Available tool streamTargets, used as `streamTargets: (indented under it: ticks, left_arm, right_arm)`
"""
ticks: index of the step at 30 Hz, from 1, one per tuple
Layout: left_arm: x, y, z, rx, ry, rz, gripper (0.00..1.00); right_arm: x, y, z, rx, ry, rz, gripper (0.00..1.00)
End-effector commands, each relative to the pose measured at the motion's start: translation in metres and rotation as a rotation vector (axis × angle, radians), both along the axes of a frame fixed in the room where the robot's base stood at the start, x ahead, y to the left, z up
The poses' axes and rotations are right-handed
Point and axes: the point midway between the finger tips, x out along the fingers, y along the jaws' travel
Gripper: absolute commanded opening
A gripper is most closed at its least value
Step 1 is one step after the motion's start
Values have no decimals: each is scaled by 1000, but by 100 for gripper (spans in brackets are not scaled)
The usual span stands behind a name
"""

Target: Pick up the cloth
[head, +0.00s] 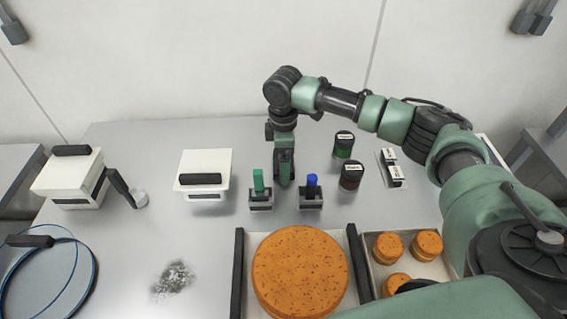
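No piece I can surely call a cloth shows in the head view. Two small grey holders stand at the table's middle, one with a green upright piece (258,181) and one with a blue piece (312,181); I cannot tell what these pieces are. My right gripper (285,182) points down between and just behind the two holders. Its fingers are seen edge-on, so their opening is unclear, and nothing shows held in it. My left gripper is out of view.
A grey powdery patch (173,278) lies on the table (140,240). A big orange speckled round (299,272) sits in a dark-sided tray, with smaller rounds (387,248) to its right. White boxes (203,172) stand left, jars (351,176) right, and a blue-rimmed ring (91,278) lies front left.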

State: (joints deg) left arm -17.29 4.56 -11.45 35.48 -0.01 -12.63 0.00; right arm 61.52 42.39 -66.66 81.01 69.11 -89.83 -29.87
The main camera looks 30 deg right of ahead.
Motion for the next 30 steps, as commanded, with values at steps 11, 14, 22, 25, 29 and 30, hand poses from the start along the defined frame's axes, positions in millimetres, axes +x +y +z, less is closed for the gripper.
streamTargets:
  ticks: [11, 14, 22, 25, 29, 30]
  left_arm:
    - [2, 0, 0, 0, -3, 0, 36]
    - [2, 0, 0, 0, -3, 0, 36]
    - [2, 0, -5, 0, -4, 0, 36]
    - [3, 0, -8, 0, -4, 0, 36]
    - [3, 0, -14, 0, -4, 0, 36]
    - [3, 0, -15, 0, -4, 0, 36]
  right_arm:
    - [0, 0, 0, 0, 0, 0, 46]
    - [0, 0, 1, 0, 0, 0, 46]
    - [1, 0, 26, 1, -5, 0, 46]
    - [1, 0, 47, 1, -5, 0, 46]
    - [2, 0, 84, 1, -7, 0, 46]
    - [2, 0, 96, 2, -7, 0, 46]
